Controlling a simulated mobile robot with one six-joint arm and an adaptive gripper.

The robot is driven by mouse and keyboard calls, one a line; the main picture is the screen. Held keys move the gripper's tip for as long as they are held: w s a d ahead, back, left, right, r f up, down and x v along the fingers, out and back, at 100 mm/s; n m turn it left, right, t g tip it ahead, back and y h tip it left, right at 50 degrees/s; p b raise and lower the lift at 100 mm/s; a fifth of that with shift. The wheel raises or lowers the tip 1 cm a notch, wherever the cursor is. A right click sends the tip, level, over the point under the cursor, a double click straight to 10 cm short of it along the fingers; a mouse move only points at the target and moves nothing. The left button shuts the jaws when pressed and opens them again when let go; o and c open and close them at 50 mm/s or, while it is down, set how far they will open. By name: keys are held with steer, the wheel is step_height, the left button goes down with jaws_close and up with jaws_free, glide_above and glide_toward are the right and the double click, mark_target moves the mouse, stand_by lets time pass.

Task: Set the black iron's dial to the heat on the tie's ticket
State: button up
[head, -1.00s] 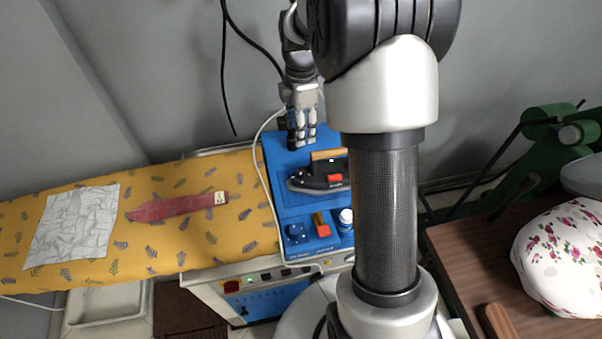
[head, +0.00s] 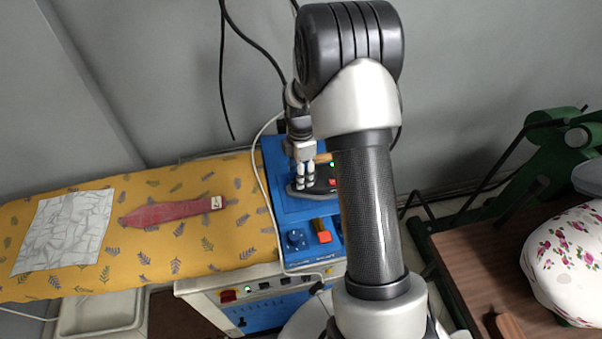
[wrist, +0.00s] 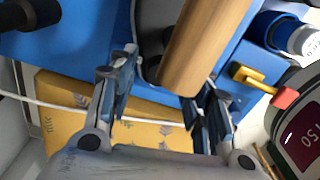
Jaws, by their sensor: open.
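The black iron (head: 318,188) rests on the blue stand. My arm hides its right part, including most of its handle. Its light wooden handle (wrist: 205,45) crosses the top of the wrist view. My gripper (head: 304,182) is open just at the iron in the head view. In the wrist view my open gripper (wrist: 163,98) has a finger either side of the handle's near end, with no visible grip on it. I cannot make out the iron's dial. The red tie (head: 165,213) lies on the yellow board with a pale ticket (head: 216,203), too small to read.
A grey-rimmed dark display (wrist: 303,147) seems to read 150. A white cable (head: 257,160) runs beside the stand.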

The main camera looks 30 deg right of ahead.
steer(key=shift+f, duration=0.1)
steer(key=shift+c, duration=0.4)
jaws_close()
steer(key=shift+m+p, duration=0.35)
steer(key=shift+m, duration=1.15)
steer(key=shift+o, duration=0.4)
jaws_free()
step_height(320, 180, up, 12)
